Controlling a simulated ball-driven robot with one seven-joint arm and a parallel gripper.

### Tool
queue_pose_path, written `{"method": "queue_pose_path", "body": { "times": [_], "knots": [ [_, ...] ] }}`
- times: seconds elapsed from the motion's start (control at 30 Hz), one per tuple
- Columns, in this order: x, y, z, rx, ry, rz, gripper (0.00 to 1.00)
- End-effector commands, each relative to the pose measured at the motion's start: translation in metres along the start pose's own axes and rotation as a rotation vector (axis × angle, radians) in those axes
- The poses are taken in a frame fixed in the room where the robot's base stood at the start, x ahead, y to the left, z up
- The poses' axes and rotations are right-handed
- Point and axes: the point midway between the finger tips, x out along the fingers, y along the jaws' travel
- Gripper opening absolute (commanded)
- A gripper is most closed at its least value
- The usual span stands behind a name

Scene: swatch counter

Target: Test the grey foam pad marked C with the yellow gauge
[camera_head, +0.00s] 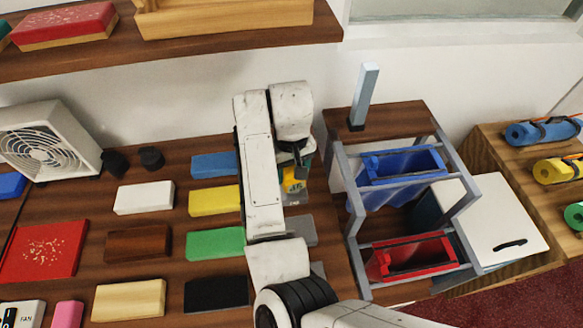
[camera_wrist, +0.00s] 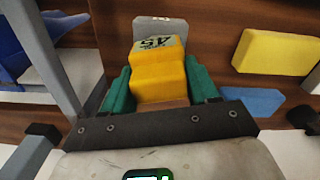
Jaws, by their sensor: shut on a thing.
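The yellow gauge (camera_wrist: 158,75) is held between the green fingers of my gripper (camera_wrist: 157,88) in the wrist view. It has dark markings on its grey face. In the head view the gauge (camera_head: 291,185) hangs below my gripper (camera_head: 295,172). A grey pad (camera_wrist: 160,24) with a small red mark lies just beyond the gauge in the wrist view. The letter is too small to read. Grey pads, one of them (camera_head: 302,229) partly behind my arm, also show in the head view. I cannot tell whether the gauge touches a pad.
Blue (camera_head: 214,164), yellow (camera_head: 214,200), green (camera_head: 215,243) and black (camera_head: 216,293) pads lie left of my arm. A grey-framed rack (camera_head: 353,215) with blue (camera_head: 402,166) and red (camera_head: 410,257) bins stands close on the right. A shelf (camera_head: 180,50) runs above the counter.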

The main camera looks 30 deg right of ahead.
Motion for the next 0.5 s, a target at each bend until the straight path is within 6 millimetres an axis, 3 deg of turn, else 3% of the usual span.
{"method": "queue_pose_path", "body": {
  "times": [0.5],
  "knots": [
    [0.0058, 0.0001, -0.0001, 0.000, 0.000, 0.000, 0.35]
  ]
}}
